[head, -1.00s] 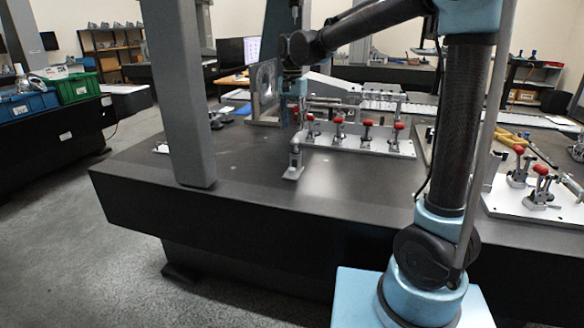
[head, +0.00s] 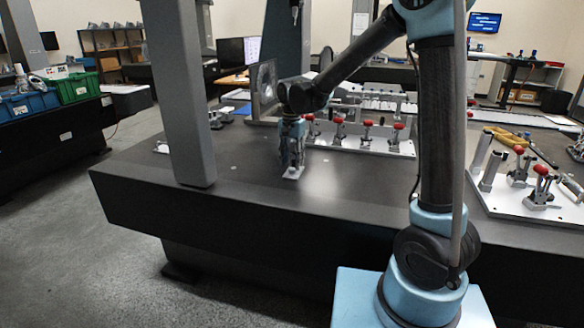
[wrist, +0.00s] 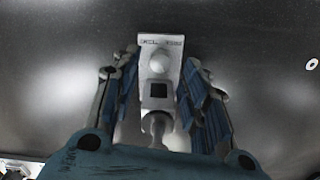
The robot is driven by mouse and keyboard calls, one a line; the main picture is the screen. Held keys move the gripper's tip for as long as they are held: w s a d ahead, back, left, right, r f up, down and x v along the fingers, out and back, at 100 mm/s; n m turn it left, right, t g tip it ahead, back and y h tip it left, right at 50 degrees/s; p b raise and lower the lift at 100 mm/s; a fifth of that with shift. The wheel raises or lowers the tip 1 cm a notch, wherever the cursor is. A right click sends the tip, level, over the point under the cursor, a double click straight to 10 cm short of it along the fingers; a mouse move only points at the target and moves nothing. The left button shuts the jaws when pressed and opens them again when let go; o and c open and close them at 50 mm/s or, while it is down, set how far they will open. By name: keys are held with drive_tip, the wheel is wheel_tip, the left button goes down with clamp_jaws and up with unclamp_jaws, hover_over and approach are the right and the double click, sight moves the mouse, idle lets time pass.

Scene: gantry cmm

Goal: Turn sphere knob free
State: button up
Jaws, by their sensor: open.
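A small metal fixture stands on the dark table; its pale base (head: 293,173) shows just below my gripper (head: 291,158) in the head view. In the wrist view the fixture (wrist: 161,43) lies between my fingers, with a round boss, a dark square opening and a rounded grey knob-like part (wrist: 155,122) toward the palm. My gripper (wrist: 161,64) is open, one finger on each side of the fixture. I cannot tell whether either finger touches it. In the head view my gripper hides most of its upper part.
A white plate of red-knobbed toggle clamps (head: 366,136) stands behind and right of my gripper. Another clamp plate (head: 530,200) is at the right. A grey gantry column (head: 178,95) rises at the left. The front of the dark table (head: 240,190) is clear.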

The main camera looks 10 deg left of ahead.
sight(292, 169)
drive_tip(key=shift+f, duration=1.6)
drive_tip(key=shift+c, duration=0.5)
clamp_jaws()
